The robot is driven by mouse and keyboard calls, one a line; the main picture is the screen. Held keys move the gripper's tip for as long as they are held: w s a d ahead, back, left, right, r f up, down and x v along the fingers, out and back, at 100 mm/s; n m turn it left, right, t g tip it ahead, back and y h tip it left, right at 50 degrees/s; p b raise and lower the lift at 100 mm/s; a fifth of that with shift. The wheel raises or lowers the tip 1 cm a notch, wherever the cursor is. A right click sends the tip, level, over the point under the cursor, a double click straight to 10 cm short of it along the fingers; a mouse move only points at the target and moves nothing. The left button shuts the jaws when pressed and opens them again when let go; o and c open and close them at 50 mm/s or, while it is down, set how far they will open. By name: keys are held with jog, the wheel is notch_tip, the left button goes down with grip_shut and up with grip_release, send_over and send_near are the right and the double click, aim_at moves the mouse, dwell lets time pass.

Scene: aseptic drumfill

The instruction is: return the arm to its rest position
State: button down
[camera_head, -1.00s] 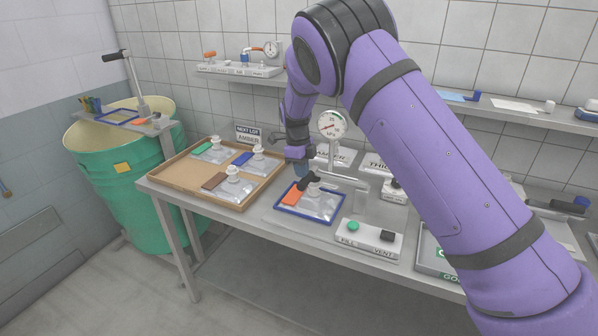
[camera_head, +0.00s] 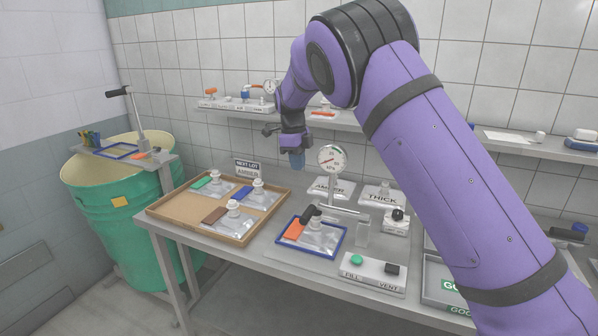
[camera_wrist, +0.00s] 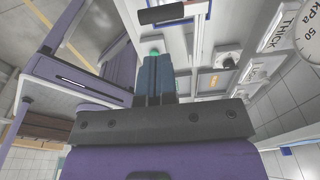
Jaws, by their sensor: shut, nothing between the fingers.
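My purple arm reaches in from the right in the head view. My gripper (camera_head: 297,160) hangs above the back of the table, fingers pointing down, with nothing in it. It stands to the left of the round pressure gauge (camera_head: 331,159) and above the bench top. In the wrist view my gripper (camera_wrist: 154,65) shows with its two dark fingers pressed together. Below and in front of it, a clear pouch (camera_head: 322,238) with an orange tab lies in the blue frame (camera_head: 343,246), under a black handle (camera_head: 310,213). My gripper touches none of these.
A wooden tray (camera_head: 157,207) with several pouches lies at the left of the table. A green drum (camera_head: 113,221) stands farther left. A wall shelf (camera_head: 358,125) with fittings runs behind my gripper. The FILL and VENT button box (camera_head: 372,274) sits at the front edge.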

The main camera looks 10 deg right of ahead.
jog(key=shift+r, duration=0.1)
jog(key=s+d+r+n+t+y, duration=0.2)
jog(key=s+d+r+n, duration=0.8)
jog(key=s+d+r, duration=0.8)
jog(key=s+d+f+n+t, duration=0.1)
jog(key=s+n, duration=0.6)
jog(key=s, duration=0.7)
jog(key=s+d+f+n+t+h, duration=0.1)
jog(key=s+n, duration=0.6)
jog(key=s, duration=0.8)
jog(key=shift+d+f+t, duration=0.35)
jog(key=shift+f+t, duration=0.15)
jog(key=shift+t, duration=0.4)
